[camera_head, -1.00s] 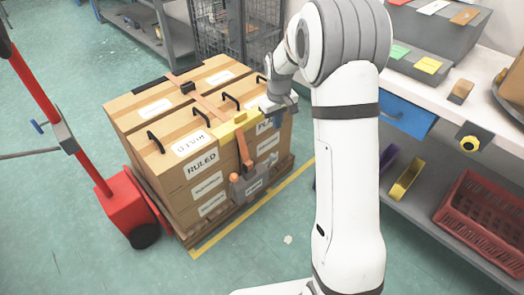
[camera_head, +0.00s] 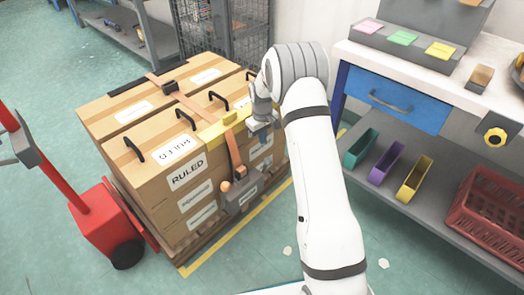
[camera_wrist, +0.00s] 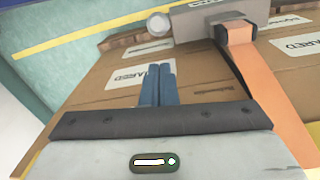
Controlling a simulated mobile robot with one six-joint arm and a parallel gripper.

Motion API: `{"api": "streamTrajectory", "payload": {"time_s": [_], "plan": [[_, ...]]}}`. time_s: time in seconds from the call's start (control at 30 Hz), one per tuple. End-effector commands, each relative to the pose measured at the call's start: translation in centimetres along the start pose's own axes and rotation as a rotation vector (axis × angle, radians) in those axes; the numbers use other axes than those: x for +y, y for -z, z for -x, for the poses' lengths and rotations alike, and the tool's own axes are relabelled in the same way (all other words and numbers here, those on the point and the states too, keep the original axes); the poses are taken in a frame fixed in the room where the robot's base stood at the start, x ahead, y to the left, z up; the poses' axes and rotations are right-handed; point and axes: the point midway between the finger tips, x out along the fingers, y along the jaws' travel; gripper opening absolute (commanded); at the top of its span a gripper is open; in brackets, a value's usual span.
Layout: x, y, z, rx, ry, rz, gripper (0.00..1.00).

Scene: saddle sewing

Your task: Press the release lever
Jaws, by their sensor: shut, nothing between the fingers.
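A grey ratchet buckle (camera_head: 243,193) hangs on an orange strap (camera_head: 234,152) at the front side of the strapped cartons. A small orange knob (camera_head: 226,186) shows at its left; I take this as part of the release lever. In the wrist view the buckle (camera_wrist: 205,22) is at the top, with a round grey end (camera_wrist: 158,24) on its left and the strap (camera_wrist: 262,85) running down the right. My gripper (camera_head: 264,138) is by the cartons' right front side, above and right of the buckle. Its blue fingers (camera_wrist: 158,84) are together and empty, apart from the buckle.
Cartons (camera_head: 187,172) stand on a wooden pallet (camera_head: 205,238), with a yellow edge guard (camera_head: 224,128) under the strap. A red pallet jack (camera_head: 100,235) is at left. A workbench (camera_head: 440,75) with coloured bins and a red basket (camera_head: 490,215) is at right. Floor in front is free.

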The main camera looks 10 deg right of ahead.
Motion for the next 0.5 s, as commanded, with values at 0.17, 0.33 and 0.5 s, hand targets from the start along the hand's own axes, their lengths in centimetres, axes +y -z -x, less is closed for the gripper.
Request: {"api": "streamTrajectory", "payload": {"time_s": [0.17,0.33,0.5], "plan": [[-0.2,0.0,-2.8,-0.002,0.001,0.003,0.0],[-0.2,0.1,-6.1,-0.002,0.001,0.003,0.0],[-0.2,0.1,-8.5,-0.001,0.001,0.004,0.0]]}}
